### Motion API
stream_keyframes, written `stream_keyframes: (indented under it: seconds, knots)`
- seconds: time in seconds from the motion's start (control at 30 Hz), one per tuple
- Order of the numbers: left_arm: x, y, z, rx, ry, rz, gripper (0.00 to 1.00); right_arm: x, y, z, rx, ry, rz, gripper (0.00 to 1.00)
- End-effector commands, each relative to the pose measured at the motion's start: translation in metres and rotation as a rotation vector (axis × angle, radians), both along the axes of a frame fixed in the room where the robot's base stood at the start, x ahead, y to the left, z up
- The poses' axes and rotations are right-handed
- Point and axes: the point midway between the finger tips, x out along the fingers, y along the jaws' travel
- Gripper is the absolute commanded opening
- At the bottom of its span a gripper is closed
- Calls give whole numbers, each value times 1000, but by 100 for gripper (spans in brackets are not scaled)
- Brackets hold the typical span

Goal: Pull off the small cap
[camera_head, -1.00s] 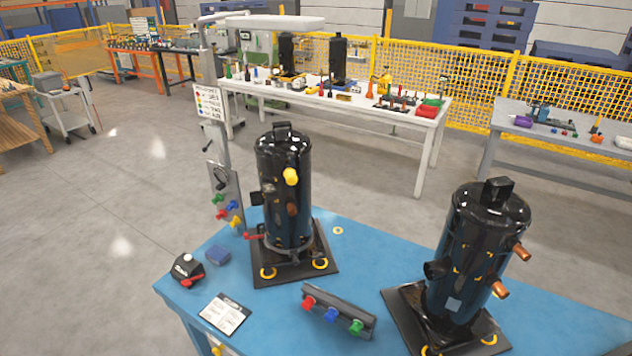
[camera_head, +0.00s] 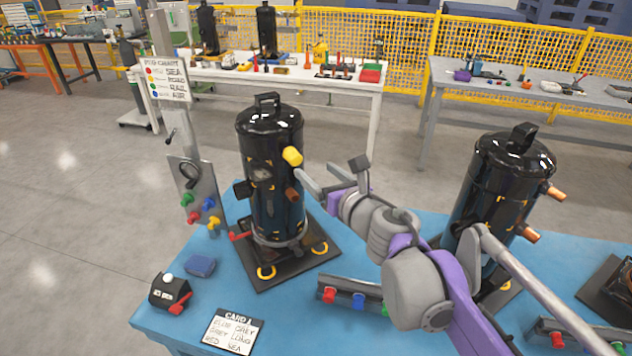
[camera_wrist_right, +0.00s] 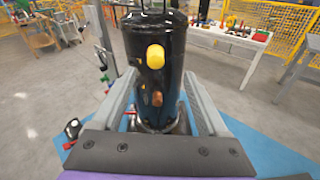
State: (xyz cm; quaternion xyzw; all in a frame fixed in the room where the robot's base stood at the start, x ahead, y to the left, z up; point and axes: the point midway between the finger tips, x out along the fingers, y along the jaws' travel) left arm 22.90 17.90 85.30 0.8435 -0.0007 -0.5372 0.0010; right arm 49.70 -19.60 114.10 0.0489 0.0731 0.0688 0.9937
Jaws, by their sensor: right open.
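A black compressor (camera_head: 272,195) stands upright on a dark base plate on the blue table. A small yellow cap (camera_head: 292,156) sits on its upper side, and a copper-coloured stub (camera_head: 291,193) is below it. In the right wrist view the yellow cap (camera_wrist_right: 155,56) and copper stub (camera_wrist_right: 157,98) both face me. My right gripper (camera_head: 318,180) is open and empty, close to the compressor's right side. In the right wrist view its fingers (camera_wrist_right: 158,85) frame the compressor, apart from the cap. My left gripper is out of view.
A second black compressor (camera_head: 505,185) with copper stubs stands right, partly behind my right arm. A rack (camera_head: 340,293) with coloured plugs, a card (camera_head: 234,332), a blue block (camera_head: 201,266) and a black box (camera_head: 170,292) with a red handle lie in front.

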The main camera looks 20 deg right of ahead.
Motion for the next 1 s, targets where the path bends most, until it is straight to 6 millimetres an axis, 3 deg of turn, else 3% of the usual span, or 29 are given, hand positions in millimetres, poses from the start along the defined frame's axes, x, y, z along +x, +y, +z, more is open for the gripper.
stream_keyframes:
  seconds: [0.1,0.27,0.7,1.0]
  knots:
    - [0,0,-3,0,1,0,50,6,7,-2,-103,-5,57,77]
    - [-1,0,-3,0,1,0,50,24,11,-5,-114,-5,66,77]
    - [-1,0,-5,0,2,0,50,94,25,-16,-111,-5,62,77]
    - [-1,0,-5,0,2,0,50,107,27,-18,-110,-5,61,77]
